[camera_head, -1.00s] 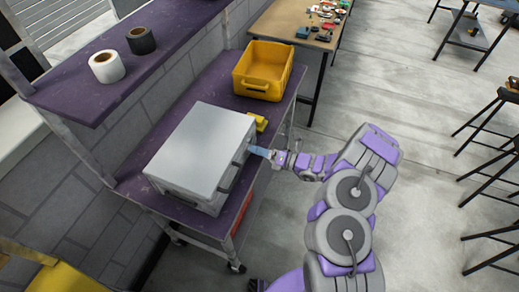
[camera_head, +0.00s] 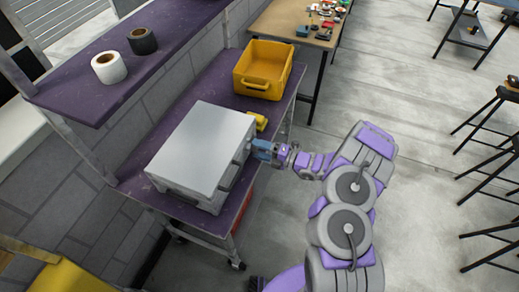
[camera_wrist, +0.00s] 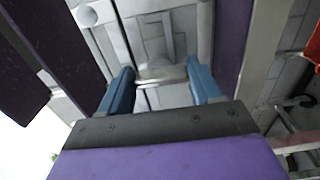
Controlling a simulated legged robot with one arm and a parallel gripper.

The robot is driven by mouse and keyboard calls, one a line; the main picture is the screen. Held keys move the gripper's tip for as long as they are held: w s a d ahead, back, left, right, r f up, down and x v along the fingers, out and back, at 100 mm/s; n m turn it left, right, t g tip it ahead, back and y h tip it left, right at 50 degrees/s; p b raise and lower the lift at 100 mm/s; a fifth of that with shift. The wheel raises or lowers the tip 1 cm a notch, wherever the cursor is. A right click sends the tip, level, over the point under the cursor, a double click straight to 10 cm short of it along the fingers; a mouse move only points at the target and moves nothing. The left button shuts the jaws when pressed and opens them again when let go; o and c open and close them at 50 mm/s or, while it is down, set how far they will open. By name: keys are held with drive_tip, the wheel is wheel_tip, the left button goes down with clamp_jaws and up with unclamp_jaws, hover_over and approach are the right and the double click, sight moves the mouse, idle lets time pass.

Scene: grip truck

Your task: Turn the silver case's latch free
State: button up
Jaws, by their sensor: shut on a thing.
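The silver case (camera_head: 200,142) lies flat on the purple bench, its front facing the arm at right. My gripper (camera_head: 256,149) is at the front of the case, near its far right corner. In the wrist view, the two blue fingers of my gripper (camera_wrist: 162,84) stand on either side of the pale latch (camera_wrist: 160,72) and are shut on it. The case front (camera_wrist: 203,35) fills the space behind. In the head view the latch is hidden by my gripper, and its exact angle is hard to tell.
A yellow bin (camera_head: 263,70) stands on the purple bench (camera_head: 222,75) beyond the case, with a small yellow object (camera_head: 261,121) between. A purple shelf (camera_head: 105,90) holds a white roll (camera_head: 109,67) and a black roll (camera_head: 142,41).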

drive_tip(key=shift+w+d, duration=0.1)
idle(0.3)
drive_tip(key=o, duration=1.1)
drive_tip(key=shift+f, duration=0.1)
drive_tip(key=shift+c, duration=0.2)
drive_tip(key=shift+d, duration=0.1)
drive_tip(key=p+v, duration=0.2)
drive_tip(key=v, duration=1.5)
drive_tip(key=shift+d+p, duration=0.15)
drive_tip(key=shift+p, duration=0.15)
